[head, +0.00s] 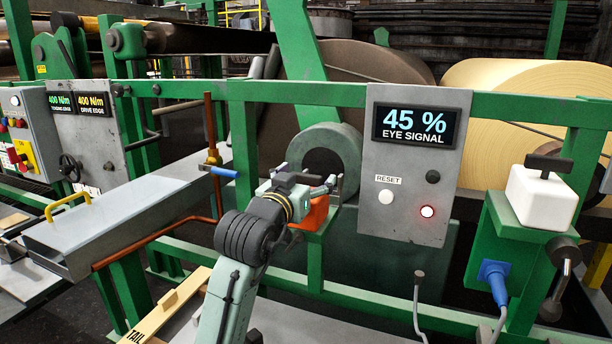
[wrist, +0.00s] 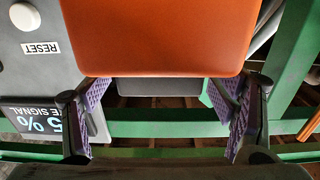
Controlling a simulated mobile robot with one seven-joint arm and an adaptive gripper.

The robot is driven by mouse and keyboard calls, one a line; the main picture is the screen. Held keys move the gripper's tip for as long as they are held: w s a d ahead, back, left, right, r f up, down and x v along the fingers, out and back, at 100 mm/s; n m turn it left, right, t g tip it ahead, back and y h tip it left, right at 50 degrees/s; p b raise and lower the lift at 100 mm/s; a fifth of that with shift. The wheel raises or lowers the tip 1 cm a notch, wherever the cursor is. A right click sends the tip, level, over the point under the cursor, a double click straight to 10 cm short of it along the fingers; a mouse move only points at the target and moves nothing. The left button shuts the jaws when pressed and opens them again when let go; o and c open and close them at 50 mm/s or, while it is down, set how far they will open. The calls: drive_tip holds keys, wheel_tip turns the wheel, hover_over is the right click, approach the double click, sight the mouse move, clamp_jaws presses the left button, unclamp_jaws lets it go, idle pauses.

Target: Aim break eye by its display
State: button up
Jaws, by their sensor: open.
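The eye signal display (head: 415,126) reads 45 % in blue on a grey panel (head: 380,220); part of it also shows upside down in the wrist view (wrist: 35,120). An orange block (head: 312,213) sits at the green bracket below a grey-green roller end. It fills the top middle of the wrist view (wrist: 165,35), with a dark block (wrist: 160,87) just beyond its edge. I cannot tell whether it is the break eye. My gripper (head: 325,185) is open, its purple-padded fingers either side of the block's edge in the wrist view (wrist: 168,112). Contact cannot be told.
The panel carries a white RESET button (head: 386,197) and a lit red lamp (head: 427,212). A white box (head: 541,197) with a black knob stands at right, a blue plug (head: 494,278) below. Green rails (head: 330,94) cross here. A blue-handled valve (head: 222,172) stands left.

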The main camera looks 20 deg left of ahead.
drive_tip(key=c, duration=1.2)
